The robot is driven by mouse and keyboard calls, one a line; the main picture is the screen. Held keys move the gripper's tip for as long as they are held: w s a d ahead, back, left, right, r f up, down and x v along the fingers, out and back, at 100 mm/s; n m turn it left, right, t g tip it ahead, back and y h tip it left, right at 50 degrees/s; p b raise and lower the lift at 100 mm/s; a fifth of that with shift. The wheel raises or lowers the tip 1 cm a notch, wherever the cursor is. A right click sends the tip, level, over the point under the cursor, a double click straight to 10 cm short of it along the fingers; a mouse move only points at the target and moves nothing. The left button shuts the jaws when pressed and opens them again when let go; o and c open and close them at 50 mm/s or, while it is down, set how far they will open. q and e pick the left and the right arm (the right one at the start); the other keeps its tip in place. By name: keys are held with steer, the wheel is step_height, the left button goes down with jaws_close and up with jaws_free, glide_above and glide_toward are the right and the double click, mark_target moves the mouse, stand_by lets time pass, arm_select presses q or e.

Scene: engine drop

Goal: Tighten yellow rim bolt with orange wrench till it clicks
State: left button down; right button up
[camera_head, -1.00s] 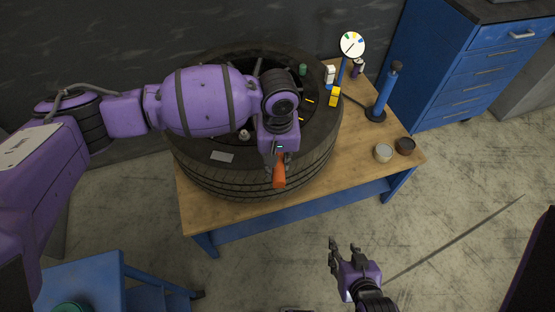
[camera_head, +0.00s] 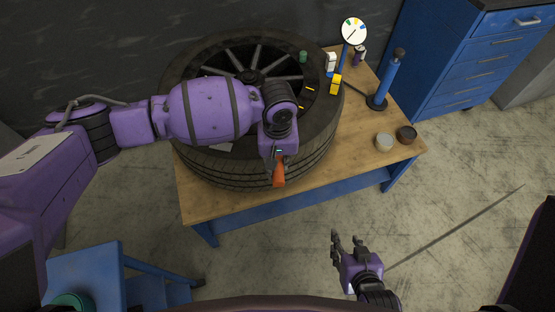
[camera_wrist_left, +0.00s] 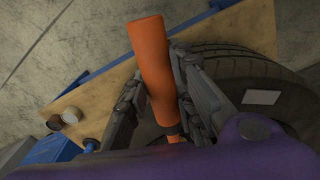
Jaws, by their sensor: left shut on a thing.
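The orange wrench (camera_head: 279,172) hangs from my left arm's wrist over the tyre's front edge. In the left wrist view the orange handle (camera_wrist_left: 151,70) lies between the fingers of my left gripper (camera_wrist_left: 165,100), which is shut on it. The wrench's working end is hidden. The tyre (camera_head: 252,172) lies flat on the wooden table, with its dark spoked rim (camera_head: 290,67) facing up. My left arm covers the near part of the rim. Small yellow marks show on the rim's right side, but I cannot tell which is the yellow bolt. My right gripper (camera_head: 348,248) is open and empty over the floor.
The wooden table (camera_head: 355,165) bears a white gauge (camera_head: 354,31), a blue pump (camera_head: 387,80), a yellow block (camera_head: 335,85) and two small tins (camera_head: 384,142). A blue drawer cabinet (camera_head: 475,65) stands behind right. A blue stand (camera_head: 85,265) is at lower left.

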arm_select(q)
steer(key=shift+f, duration=1.5)
steer(key=c, duration=2.3)
jaws_free()
jaws_close()
